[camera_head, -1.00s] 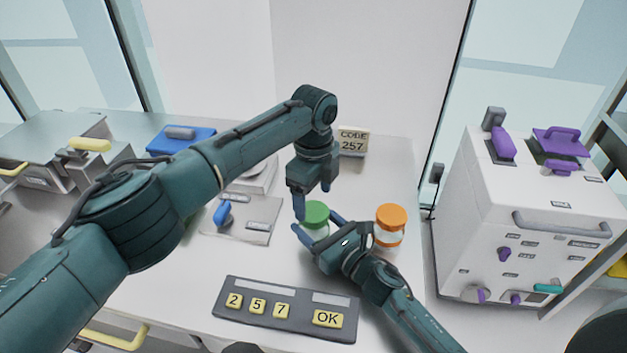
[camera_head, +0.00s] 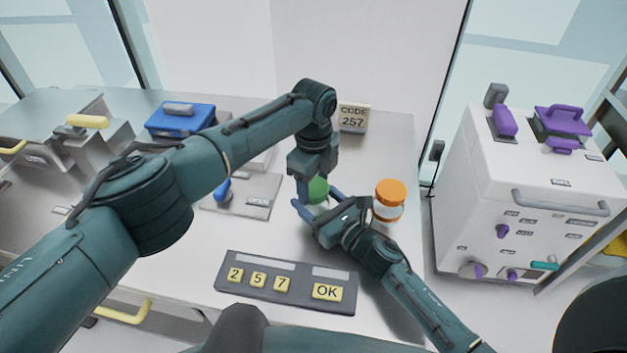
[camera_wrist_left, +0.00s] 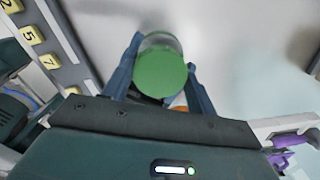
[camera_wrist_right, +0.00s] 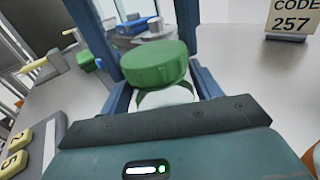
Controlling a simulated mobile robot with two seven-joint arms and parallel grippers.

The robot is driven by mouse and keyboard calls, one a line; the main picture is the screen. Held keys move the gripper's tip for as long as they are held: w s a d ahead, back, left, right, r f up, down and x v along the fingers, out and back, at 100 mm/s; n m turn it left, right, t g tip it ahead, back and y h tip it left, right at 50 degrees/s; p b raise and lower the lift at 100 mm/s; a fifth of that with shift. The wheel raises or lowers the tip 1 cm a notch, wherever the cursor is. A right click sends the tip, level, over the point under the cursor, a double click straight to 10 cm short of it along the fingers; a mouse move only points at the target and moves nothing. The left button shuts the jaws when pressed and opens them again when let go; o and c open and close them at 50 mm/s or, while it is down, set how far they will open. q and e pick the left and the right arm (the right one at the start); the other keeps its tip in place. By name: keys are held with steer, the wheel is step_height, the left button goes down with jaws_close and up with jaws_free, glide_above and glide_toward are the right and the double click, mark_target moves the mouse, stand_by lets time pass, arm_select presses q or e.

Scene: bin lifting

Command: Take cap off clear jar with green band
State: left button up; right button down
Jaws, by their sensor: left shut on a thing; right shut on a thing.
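The clear jar with a green band (camera_wrist_right: 172,97) stands upright on the bench, mostly hidden by my grippers in the head view. Its green cap (camera_head: 318,190) sits on top of it; the cap also shows in the left wrist view (camera_wrist_left: 160,74) and right wrist view (camera_wrist_right: 155,64). My left gripper (camera_head: 314,192) comes down from above, its blue fingers on either side of the cap, shut on it. My right gripper (camera_head: 318,204) reaches in from the front right, lower down, shut around the jar body.
An orange-capped jar (camera_head: 389,199) stands close on the right. A keypad (camera_head: 286,283) lies in front, and a code sign (camera_head: 353,118) stands behind. A plate with a blue handle (camera_head: 240,194) is to the left. A white machine (camera_head: 535,190) stands at the right.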

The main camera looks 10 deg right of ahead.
arm_select(q)
steer(key=shift+c, duration=1.3)
steer(key=n, duration=0.4)
steer(key=shift+n, duration=0.4)
steer(key=n, duration=0.6)
steer(key=shift+n, duration=0.4)
steer(key=n, duration=0.6)
steer(key=shift+n, duration=0.3)
steer(key=n, duration=0.4)
steer(key=shift+n, duration=0.3)
steer(key=shift+r, duration=0.2)
steer(key=shift+r, duration=0.95)
